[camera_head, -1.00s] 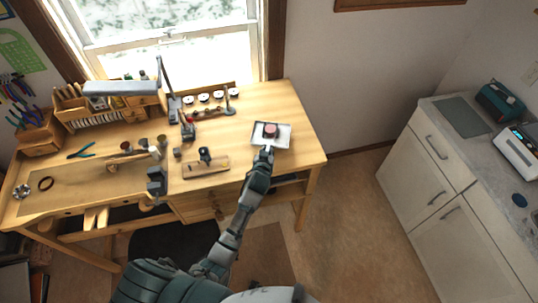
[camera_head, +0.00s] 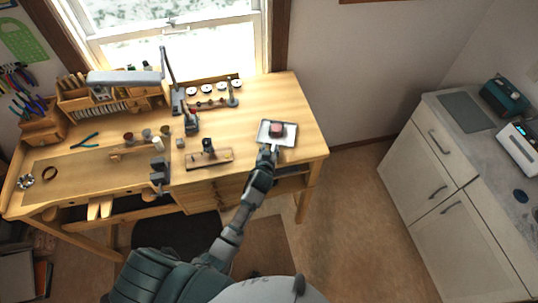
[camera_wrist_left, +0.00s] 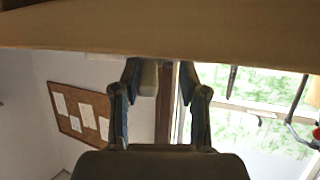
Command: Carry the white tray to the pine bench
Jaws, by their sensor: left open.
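A small pale thing (camera_wrist_left: 148,77) shows by the left finger, too little to name. My right gripper is not in view.
A vise-like tool (camera_head: 158,175) stands at the bench's front edge, with a wooden block (camera_head: 209,160) left of the tray. A lamp (camera_head: 125,77) overhangs the left side. A white cabinet (camera_head: 430,170) stands at right, with clear floor (camera_head: 350,230) between.

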